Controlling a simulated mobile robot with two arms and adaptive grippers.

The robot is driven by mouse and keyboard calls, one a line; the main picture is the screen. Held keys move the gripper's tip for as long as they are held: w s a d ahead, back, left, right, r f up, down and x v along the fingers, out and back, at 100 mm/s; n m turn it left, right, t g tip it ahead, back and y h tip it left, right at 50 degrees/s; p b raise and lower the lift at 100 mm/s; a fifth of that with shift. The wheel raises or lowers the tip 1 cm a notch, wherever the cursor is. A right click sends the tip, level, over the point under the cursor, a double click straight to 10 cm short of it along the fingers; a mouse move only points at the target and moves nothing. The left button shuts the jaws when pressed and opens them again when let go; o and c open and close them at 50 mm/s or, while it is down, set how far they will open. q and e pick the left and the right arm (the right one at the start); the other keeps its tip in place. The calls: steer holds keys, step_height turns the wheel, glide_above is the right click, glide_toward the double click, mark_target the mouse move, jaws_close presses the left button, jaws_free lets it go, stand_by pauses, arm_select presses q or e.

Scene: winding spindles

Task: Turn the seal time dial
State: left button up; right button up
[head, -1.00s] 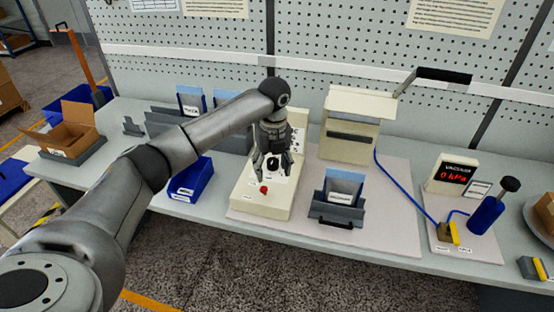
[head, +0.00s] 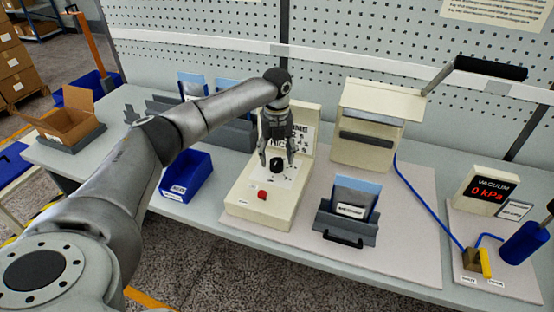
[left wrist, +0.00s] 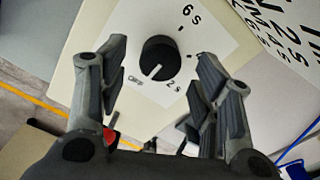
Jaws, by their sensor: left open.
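The seal time dial is a black round knob (head: 277,164) on the top face of a cream control box (head: 246,205). In the left wrist view the dial (left wrist: 159,57) has a white pointer line aimed down-left, on a white label with "6 s" and "2 s" marks. My left gripper (head: 278,160) is above the box, pointing down. In the left wrist view its two fingers (left wrist: 158,90) are spread apart with nothing between them, one on each side below the dial. I cannot tell the height gap to the dial. My right gripper is not in view.
A red button (head: 262,195) is in front of the dial. A blue bin (head: 187,178) stands left of the box. A grey holder (head: 345,228) with a pouch and a cream sealer (head: 368,130) with a raised lever stand to the right. A vacuum display (head: 487,190) reads 0 kPa.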

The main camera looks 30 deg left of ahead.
mark_target(277, 161)
arm_select(q)
step_height(277, 161, down, 3)
steer(key=shift+r, duration=0.1)
steer(key=shift+c, duration=2.6)
steer(key=c, duration=0.4)
steer(key=shift+c, duration=0.4)
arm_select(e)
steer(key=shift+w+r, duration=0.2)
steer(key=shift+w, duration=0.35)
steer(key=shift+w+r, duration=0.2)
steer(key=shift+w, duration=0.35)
arm_select(q)
steer(key=shift+p, duration=0.35)
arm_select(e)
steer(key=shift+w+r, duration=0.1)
